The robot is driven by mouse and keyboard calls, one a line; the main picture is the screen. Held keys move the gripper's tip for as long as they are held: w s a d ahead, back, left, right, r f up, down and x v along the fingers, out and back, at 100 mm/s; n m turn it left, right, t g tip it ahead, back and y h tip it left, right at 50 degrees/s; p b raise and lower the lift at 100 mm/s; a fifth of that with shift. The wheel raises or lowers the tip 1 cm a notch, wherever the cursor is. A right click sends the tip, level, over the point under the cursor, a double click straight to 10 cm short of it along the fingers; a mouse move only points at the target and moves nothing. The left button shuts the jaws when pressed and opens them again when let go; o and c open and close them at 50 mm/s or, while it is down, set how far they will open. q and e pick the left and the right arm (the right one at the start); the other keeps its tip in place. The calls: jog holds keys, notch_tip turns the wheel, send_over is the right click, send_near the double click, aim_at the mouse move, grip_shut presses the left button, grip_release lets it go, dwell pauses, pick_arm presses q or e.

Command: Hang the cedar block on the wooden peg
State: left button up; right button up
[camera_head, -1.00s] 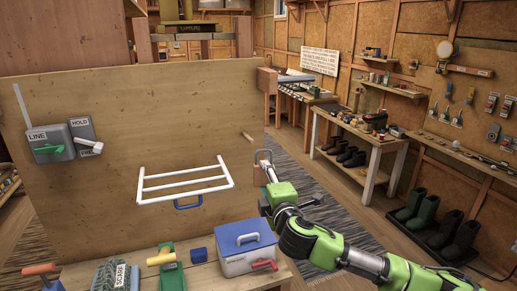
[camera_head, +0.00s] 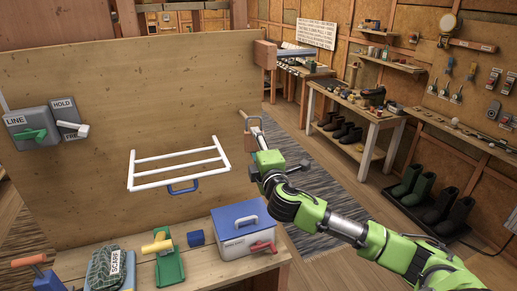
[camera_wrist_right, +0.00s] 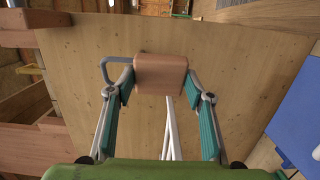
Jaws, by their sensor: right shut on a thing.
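The cedar block (camera_head: 249,140) is a small pinkish-brown block with a grey loop on top, just off the right part of the upright wooden panel (camera_head: 130,95). My right gripper (camera_head: 256,143) is shut on it. In the right wrist view the block (camera_wrist_right: 161,75) sits between the two teal-padded fingers, and its loop sticks out to the left. The wooden peg (camera_head: 241,113) stands out from the panel close to the loop. I cannot tell whether the loop is around the peg or only beside it. My left gripper is not in view.
A white rack (camera_head: 180,165) juts from the panel left of the block. A lever box (camera_head: 30,130) is at far left. Below, a bench (camera_head: 215,275) bears a blue-lidded box (camera_head: 240,218) and tools. Open floor lies right of the panel.

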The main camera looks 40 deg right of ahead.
jog(key=shift+w+d, duration=0.1)
jog(key=shift+w, duration=0.3)
jog(key=shift+b+x, duration=0.3)
jog(key=shift+x, duration=0.9)
jog(key=shift+w+d+r, duration=0.15)
jog(key=shift+r, duration=0.3)
jog(key=shift+w+d+b, duration=0.1)
jog(key=shift+w+b, duration=0.1)
jog(key=shift+b, duration=0.2)
jog(key=c, duration=0.3)
jog(key=shift+o, duration=0.6)
jog(key=shift+w+f, duration=0.55)
jog(key=shift+f, duration=0.1)
jog(key=shift+w+f, duration=0.25)
jog(key=c, duration=0.4)
jog(key=shift+w+f, duration=0.1)
jog(key=shift+w, duration=0.15)
jog(key=o, duration=1.6)
jog(key=shift+s, duration=0.1)
jog(key=shift+o, duration=0.6)
jog(key=shift+w, duration=0.25)
